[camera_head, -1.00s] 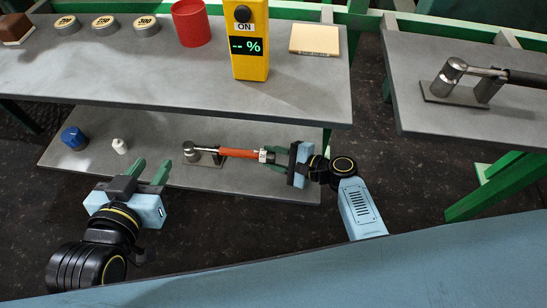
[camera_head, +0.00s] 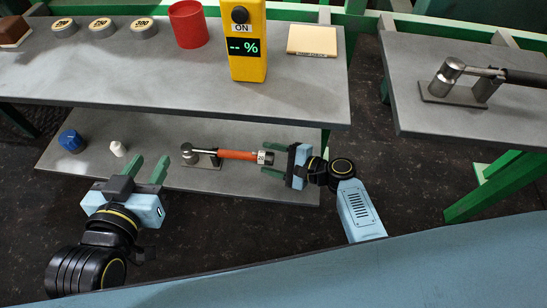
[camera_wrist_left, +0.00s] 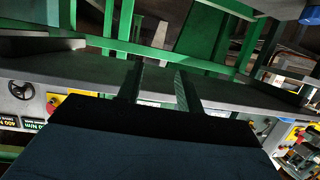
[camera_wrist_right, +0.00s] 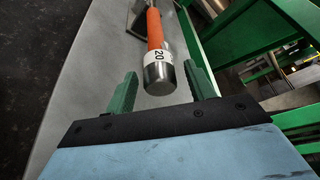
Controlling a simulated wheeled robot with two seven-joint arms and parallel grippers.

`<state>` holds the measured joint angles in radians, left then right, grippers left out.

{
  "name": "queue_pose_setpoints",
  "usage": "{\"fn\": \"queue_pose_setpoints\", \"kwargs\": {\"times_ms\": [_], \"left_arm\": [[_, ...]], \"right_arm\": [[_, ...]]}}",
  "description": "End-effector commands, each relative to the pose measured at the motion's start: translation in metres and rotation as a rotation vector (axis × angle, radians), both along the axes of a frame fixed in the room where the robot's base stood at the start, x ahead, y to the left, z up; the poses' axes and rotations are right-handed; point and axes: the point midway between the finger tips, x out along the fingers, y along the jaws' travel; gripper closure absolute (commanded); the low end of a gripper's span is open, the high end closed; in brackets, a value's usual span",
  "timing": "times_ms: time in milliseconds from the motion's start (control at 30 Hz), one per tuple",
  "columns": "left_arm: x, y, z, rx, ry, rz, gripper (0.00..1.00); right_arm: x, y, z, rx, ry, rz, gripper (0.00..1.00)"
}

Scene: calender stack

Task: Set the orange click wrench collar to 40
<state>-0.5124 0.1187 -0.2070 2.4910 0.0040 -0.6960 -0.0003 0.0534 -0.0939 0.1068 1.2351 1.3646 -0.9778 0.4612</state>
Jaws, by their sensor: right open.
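The orange click wrench (camera_head: 237,155) lies on a stand on the lower shelf, its metal head to the left and its collar end to the right. Its white collar (camera_wrist_right: 158,54) reads 20 in the right wrist view, with a metal end cap beyond it. My right gripper (camera_head: 264,160) is open just right of the collar end. In the right wrist view its green fingers (camera_wrist_right: 165,88) stand on either side of the metal end cap, apart from it. My left gripper (camera_head: 152,166) is open and empty near the lower shelf's front edge, left of the wrench.
On the lower shelf (camera_head: 225,182) stand a blue knob (camera_head: 71,140) and a white piece (camera_head: 118,148). The upper bench holds a yellow meter (camera_head: 246,62) reading "-- %", a red cup (camera_head: 187,25) and a cream pad (camera_head: 313,41). Another wrench (camera_head: 515,77) sits on the right bench.

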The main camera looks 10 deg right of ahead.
Motion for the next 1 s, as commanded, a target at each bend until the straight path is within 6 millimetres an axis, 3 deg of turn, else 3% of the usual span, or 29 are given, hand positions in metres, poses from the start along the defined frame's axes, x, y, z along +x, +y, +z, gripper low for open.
{"fn": "queue_pose_setpoints", "kwargs": {"times_ms": [133, 367, 700, 1000], "left_arm": [[-0.001, 0.001, -0.001, 0.004, 0.016, 0.001, 0.64], [-0.017, 0.013, -0.029, 0.058, 0.21, 0.019, 0.64], [-0.064, 0.036, -0.073, 0.148, 0.574, 0.05, 0.64], [-0.112, 0.055, -0.093, 0.21, 0.851, 0.076, 0.64]], "right_arm": [[-0.002, -0.003, 0.001, -0.001, 0.0, -0.001, 0.46], [-0.014, -0.02, 0.007, -0.002, 0.002, -0.002, 0.46], [-0.041, -0.056, 0.018, -0.002, 0.001, -0.002, 0.46], [-0.063, -0.087, 0.028, -0.002, 0.001, 0.0, 0.46]]}}
